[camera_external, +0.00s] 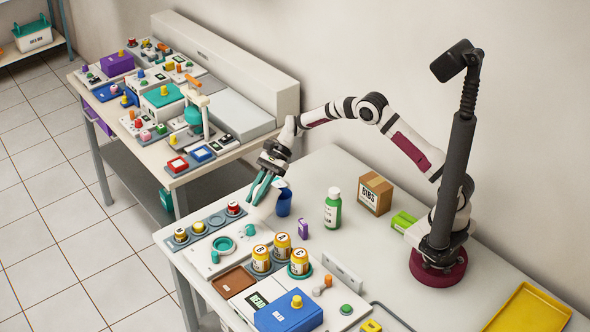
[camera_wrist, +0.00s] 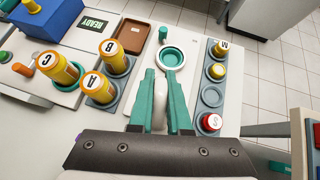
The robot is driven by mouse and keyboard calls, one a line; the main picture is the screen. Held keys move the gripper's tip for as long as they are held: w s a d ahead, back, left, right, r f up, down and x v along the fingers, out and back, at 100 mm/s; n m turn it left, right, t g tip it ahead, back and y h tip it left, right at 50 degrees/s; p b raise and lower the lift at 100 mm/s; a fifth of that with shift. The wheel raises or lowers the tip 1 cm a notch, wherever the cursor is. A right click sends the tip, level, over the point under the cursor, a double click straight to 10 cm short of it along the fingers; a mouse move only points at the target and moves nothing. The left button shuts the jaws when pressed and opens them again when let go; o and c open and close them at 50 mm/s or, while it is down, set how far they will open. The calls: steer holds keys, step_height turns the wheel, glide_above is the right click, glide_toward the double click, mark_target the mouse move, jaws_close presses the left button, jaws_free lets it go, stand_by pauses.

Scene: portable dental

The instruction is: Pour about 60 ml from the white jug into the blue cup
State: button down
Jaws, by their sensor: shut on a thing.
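The blue cup (camera_external: 284,206) stands on the near table, just right of my gripper (camera_external: 262,188) in the external view. My gripper's teal fingers are closed on a white part, which I take to be the white jug (camera_wrist: 160,88), seen between them in the wrist view. In the external view a small white piece of the jug (camera_external: 280,183) shows beside the fingers, just above the cup. Most of the jug is hidden, so its tilt and any liquid cannot be told. The cup is not visible in the wrist view.
A teal ring (camera_external: 223,244) lies left of the cup, beside a grey rack (camera_external: 189,238) of capped vials. Yellow jars A (camera_external: 282,246), B and C stand in front. A green bottle (camera_external: 332,208) and a cardboard box (camera_external: 375,193) stand to the right.

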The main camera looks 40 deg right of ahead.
mark_target(260, 185)
steer(key=shift+w+d+r+g+y+p, duration=0.2)
steer(key=shift+d+r+y+p, duration=0.3)
steer(key=shift+r+y, duration=0.3)
steer(key=shift+w+d+r+g+y+p, duration=0.1)
steer(key=shift+d+r+g+y+p, duration=0.1)
steer(key=shift+d+r+y+p, duration=0.55)
stand_by(2.2)
steer(key=a+f+h, duration=0.2)
steer(key=h, duration=0.1)
steer(key=a+f+t+h, duration=0.1)
steer(key=f, duration=0.1)
steer(key=shift+s+h+b, duration=0.25)
steer(key=shift+s+b, duration=0.05)
steer(key=shift+b, duration=0.05)
steer(key=shift+s+a+t+h, duration=0.1)
steer(key=shift+a+t+h, duration=0.25)
steer(key=shift+h, duration=0.15)
steer(key=shift+a+f+h, duration=0.35)
steer(key=shift+a+h, duration=0.1)
steer(key=shift+h, duration=0.25)
steer(key=shift+s, duration=0.1)
